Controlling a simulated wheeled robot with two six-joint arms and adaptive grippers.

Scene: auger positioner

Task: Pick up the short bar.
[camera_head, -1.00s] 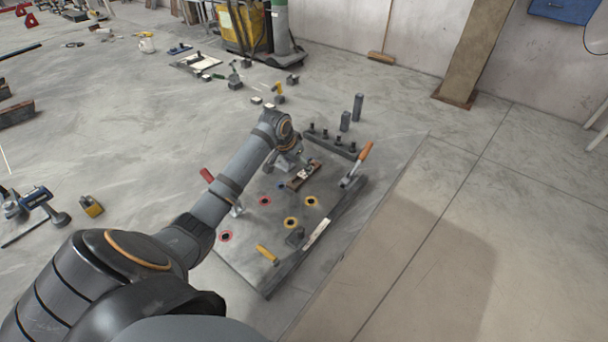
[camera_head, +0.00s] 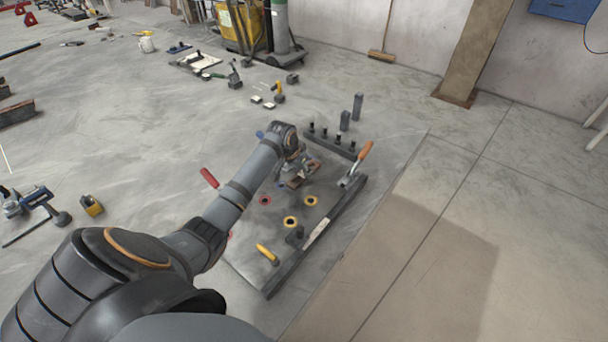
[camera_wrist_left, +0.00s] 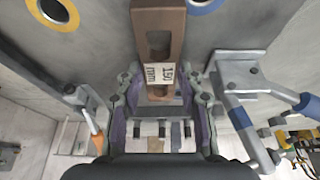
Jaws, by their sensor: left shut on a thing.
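The short bar is a brown slotted bar (camera_head: 303,180) with a white "150 mm" label, on the grey fixture plate (camera_head: 262,225). In the left wrist view the bar (camera_wrist_left: 158,25) runs from the top edge down between the fingers. My left gripper (camera_wrist_left: 160,88) is shut on its near end, one finger on each side. In the head view the gripper (camera_head: 295,170) is small and partly hidden by my wrist. I cannot tell whether the bar touches the plate. My right gripper is not in view.
Toggle clamps with orange (camera_head: 364,152), red (camera_head: 209,178) and blue (camera_head: 260,135) handles stand around the plate. A dark strip with several pegs (camera_head: 332,142) lies behind the bar. Red- and yellow-ringed holes and a yellow-handled piece (camera_head: 266,252) are nearer. Floor to the right is clear.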

